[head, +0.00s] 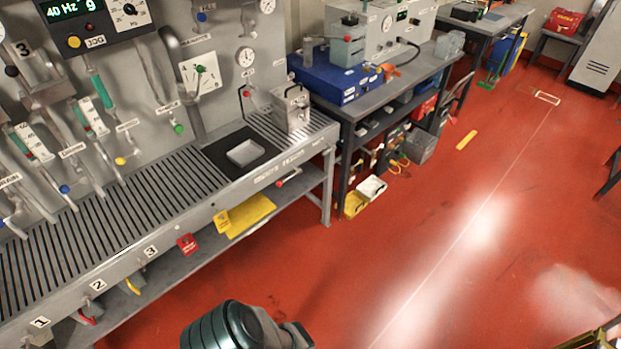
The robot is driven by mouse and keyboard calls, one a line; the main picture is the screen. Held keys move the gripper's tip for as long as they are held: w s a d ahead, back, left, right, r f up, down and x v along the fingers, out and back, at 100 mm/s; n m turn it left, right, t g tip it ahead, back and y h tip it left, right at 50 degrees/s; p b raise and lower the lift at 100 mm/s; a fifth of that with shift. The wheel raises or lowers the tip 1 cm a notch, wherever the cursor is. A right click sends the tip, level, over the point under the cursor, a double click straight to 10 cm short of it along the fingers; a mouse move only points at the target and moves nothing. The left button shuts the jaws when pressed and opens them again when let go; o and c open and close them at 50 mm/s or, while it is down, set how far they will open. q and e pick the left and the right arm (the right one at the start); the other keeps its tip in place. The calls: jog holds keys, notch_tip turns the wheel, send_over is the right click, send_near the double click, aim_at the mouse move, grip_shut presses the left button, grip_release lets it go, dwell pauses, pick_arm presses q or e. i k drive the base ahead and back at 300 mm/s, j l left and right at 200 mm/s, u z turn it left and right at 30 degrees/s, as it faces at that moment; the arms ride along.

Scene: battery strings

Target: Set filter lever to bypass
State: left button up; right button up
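A grey wall panel (222,35) on the left carries valves, gauges and levers with coloured knobs. Its small labels are too blurred to read, so I cannot tell which lever is the filter lever or how it is set. One lever has a red knob (246,93) below a round gauge (246,57). A green-ended lever (178,128) hangs further left, beside a white dial plate with a green pointer (200,71). A dark ribbed part of my own arm shows at the bottom edge.
A slatted grey bench (160,190) runs below the panel, with a white tray (245,152) on a black mat and a metal box (291,108) at its right end. A second bench (400,80) holds blue equipment. The red floor (440,240) is largely clear.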

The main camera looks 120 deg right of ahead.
aim_at(279, 184)
jog(key=z, duration=3.75)
